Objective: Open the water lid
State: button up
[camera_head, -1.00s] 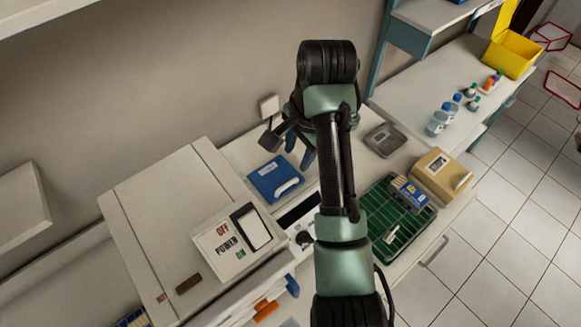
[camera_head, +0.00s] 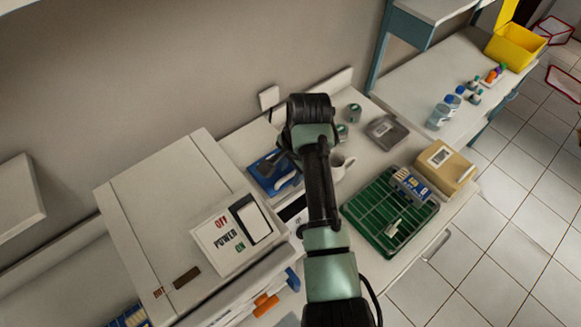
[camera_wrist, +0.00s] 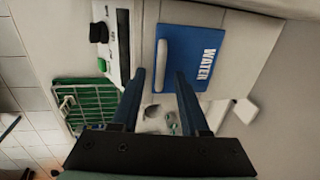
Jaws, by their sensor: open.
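The water lid is a blue square panel (camera_wrist: 188,58) marked "WATER" in the wrist view, with a light bar handle (camera_wrist: 161,66) along its left side. It lies shut and flat on the white unit. In the head view the blue lid (camera_head: 263,181) is partly hidden behind my arm and gripper. My gripper (camera_wrist: 160,75) is open and empty. In the wrist view its fingers point at the lid, with the handle near the line between the fingertips. I cannot tell the exact gap to the handle.
A white box with a power switch (camera_head: 228,240) stands left of the lid. A green rack (camera_head: 372,238), a tan box (camera_head: 446,172), a grey scale (camera_head: 386,132) and a white mug (camera_head: 346,161) are to the right. Small jars (camera_head: 354,112) stand behind my arm.

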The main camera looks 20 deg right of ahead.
grip_shut()
dwell(1.5)
